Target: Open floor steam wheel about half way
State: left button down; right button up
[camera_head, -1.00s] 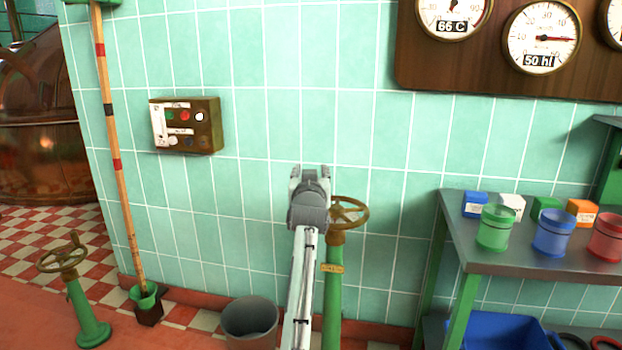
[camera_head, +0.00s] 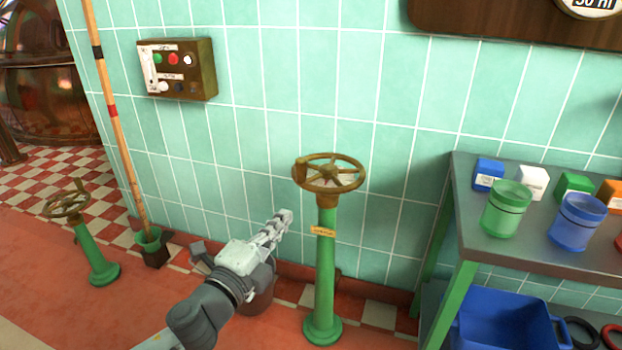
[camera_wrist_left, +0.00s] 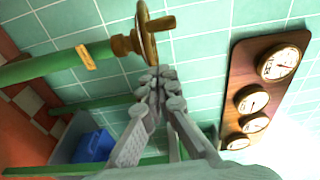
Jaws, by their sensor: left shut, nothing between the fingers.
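A bronze spoked handwheel (camera_head: 330,173) lies flat on top of a green floor post (camera_head: 325,270) in the middle of the head view. A small yellow tag is on the post; its writing is too small to read. The wheel's crank knob (camera_head: 300,170) is at its left rim. My left gripper (camera_head: 284,216) is shut and empty, left of the post and below the wheel, apart from both in the head view. In the left wrist view, the wheel (camera_wrist_left: 147,35) shows edge-on just beyond the shut fingertips (camera_wrist_left: 153,80). My right gripper is out of view.
A second bronze wheel (camera_head: 67,199) on a shorter green post stands at the far left. A pole in a green holder leans by the tiled wall. A bucket (camera_head: 258,298) is partly behind my gripper. A metal table (camera_head: 480,235) with cans and boxes is at right.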

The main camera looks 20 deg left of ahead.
pick_arm(q)
jog(key=p, duration=0.1)
send_near(300, 179)
jog(key=w+d, duration=0.3)
jog(key=d, duration=0.2)
jog(key=shift+w+a+r, duration=0.1)
jog(key=shift+w+a, duration=0.55)
jog(key=shift+w, duration=0.25)
jog(key=shift+w+a+r, duration=0.1)
jog(key=shift+w+a, duration=0.55)
jog(key=shift+w, duration=0.3)
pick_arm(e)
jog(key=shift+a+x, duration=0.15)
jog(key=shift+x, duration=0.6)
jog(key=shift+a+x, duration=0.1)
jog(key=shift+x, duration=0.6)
pick_arm(q)
jog(key=shift+w+a, duration=0.45)
jog(key=shift+a, duration=0.15)
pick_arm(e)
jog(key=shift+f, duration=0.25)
